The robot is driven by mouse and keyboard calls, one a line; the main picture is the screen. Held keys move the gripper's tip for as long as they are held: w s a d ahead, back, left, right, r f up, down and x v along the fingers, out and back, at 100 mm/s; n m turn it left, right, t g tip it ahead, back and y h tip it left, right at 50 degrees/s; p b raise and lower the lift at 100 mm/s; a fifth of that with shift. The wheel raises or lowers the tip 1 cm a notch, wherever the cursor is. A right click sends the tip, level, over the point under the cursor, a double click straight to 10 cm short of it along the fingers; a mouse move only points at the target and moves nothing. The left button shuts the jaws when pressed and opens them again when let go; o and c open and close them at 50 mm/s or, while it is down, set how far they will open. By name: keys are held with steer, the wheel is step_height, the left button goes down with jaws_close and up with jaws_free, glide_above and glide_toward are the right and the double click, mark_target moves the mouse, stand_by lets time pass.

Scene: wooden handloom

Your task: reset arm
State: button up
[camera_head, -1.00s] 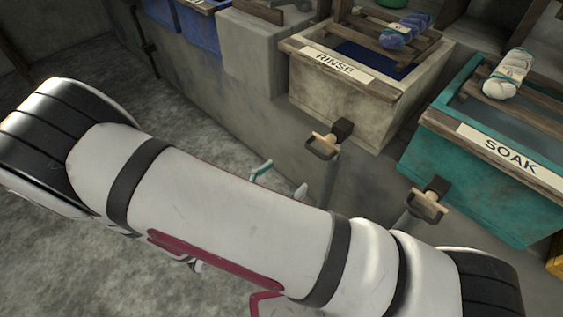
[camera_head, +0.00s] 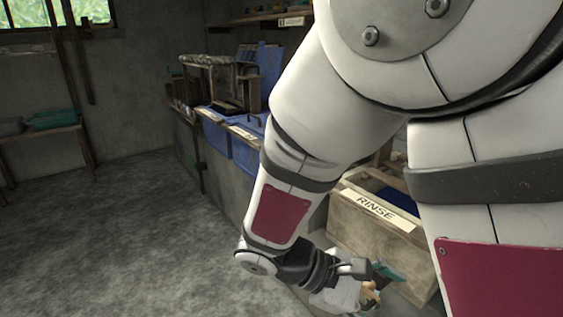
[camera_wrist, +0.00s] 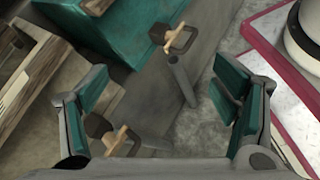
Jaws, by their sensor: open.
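My gripper (camera_wrist: 160,105) is open in the wrist view, its two teal-padded fingers wide apart with nothing held between them. Beyond the fingers are a grey wall and floor, and two wooden-handled posts, one upper (camera_wrist: 178,42) and one lower (camera_wrist: 118,138). In the head view my arm is folded across the right side, and my gripper (camera_head: 380,280) is low at the right of centre, partly hidden by my own arm. It is close in the picture to the front of the RINSE box (camera_head: 372,232).
Blue bins (camera_head: 246,138) and a wooden frame (camera_head: 228,84) line the ledge at the back. A shelf (camera_head: 40,133) stands at the left under a window (camera_head: 60,14). The concrete floor (camera_head: 110,230) at left is clear. A teal basin (camera_wrist: 118,28) shows in the wrist view.

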steer(key=s+d+r+m+t+y, duration=0.1)
steer(key=s+r+m+y, duration=0.45)
steer(key=s, duration=0.35)
steer(key=s+r+m+t+y, duration=0.1)
steer(key=s+r+m+y, duration=0.3)
steer(key=s+m+y, duration=0.4)
step_height(320, 180, up, 33)
steer(key=n+t+h+p, duration=0.1)
steer(key=t+p, duration=0.3)
steer(key=p, duration=2.7)
steer(key=shift+s+d+n, duration=0.25)
steer(key=shift+n, duration=0.1)
steer(key=shift+r, duration=0.1)
